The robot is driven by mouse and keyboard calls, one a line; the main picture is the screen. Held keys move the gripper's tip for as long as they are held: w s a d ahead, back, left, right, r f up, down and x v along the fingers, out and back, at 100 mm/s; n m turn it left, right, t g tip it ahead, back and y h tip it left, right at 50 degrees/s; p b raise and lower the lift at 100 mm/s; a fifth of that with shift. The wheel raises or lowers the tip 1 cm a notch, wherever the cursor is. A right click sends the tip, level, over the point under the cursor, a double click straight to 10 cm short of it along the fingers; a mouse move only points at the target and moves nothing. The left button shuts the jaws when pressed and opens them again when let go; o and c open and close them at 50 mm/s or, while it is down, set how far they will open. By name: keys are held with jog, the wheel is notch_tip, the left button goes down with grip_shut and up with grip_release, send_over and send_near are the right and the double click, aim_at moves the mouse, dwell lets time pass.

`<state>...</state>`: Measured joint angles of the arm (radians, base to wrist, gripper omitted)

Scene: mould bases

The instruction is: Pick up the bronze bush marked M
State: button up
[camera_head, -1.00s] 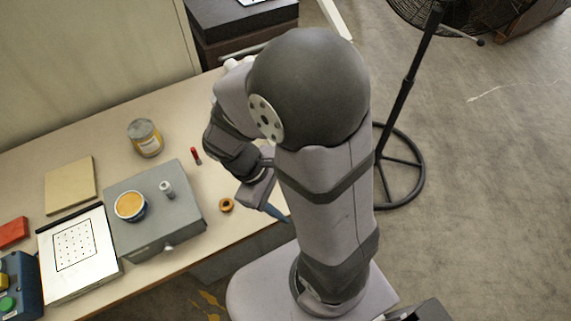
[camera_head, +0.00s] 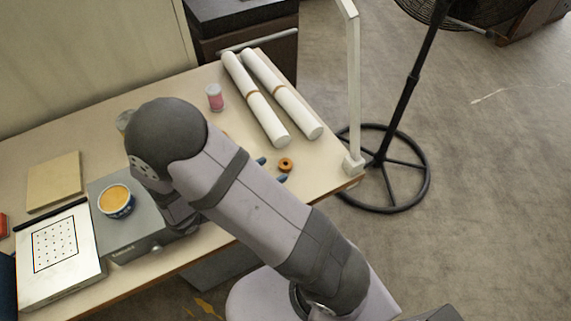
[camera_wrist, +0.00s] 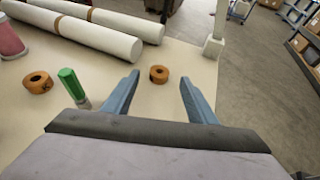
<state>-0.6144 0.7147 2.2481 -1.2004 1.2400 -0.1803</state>
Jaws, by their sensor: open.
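Two bronze bushes stand on the table in the wrist view. One ring-shaped bush (camera_wrist: 159,74) lies between and slightly beyond my fingertips, with a gap on both sides; it also shows in the head view (camera_head: 286,165). The other bush (camera_wrist: 38,82) is well to the left, with a dark mark on its side too small to read. I cannot tell which one carries the M. My gripper (camera_wrist: 160,79) is open and empty, its blue fingers spread; the fingertips also show beside the right bush in the head view (camera_head: 272,170).
A green-topped tool (camera_wrist: 72,86) stands left of my left finger. Two white rolls (camera_head: 257,101) lie behind, near a pink jar (camera_head: 214,98). A white post (camera_head: 354,90) rises at the table's right edge. A grey box (camera_head: 145,228) holds an orange-filled tub (camera_head: 116,200).

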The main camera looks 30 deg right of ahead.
aim_at(287, 162)
jog(key=shift+p+x, duration=1.1)
jog(key=shift+x, duration=1.9)
jog(key=shift+a+f, duration=0.1)
jog(key=shift+f, duration=0.1)
jog(key=c, duration=1.3)
